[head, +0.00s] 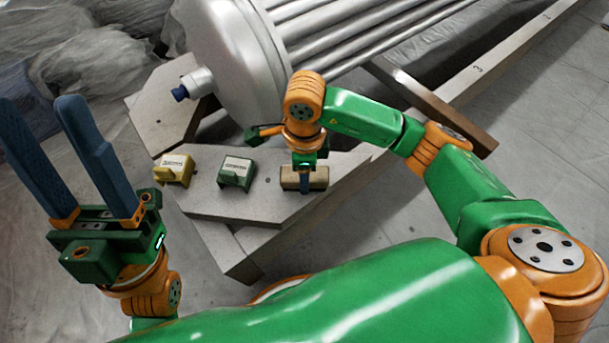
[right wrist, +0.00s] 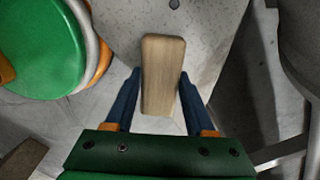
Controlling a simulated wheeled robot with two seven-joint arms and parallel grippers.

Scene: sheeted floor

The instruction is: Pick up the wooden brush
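The wooden brush (head: 290,179) is a pale block lying on the grey stone slab at its front right. My right gripper (head: 306,182) points down over it, with a finger in front of the brush in the head view. In the right wrist view the brush (right wrist: 162,75) lies lengthwise between the two blue fingers of the gripper (right wrist: 160,82). The fingertips are very close to its sides; I cannot tell whether they touch. My left gripper (head: 70,125) is open and empty, raised at the left, fingers pointing up.
A yellow block (head: 174,170) and a green block (head: 236,173), both labelled, stand on the slab (head: 225,205) left of the brush. A large metal cylinder with pipes (head: 235,60) lies behind.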

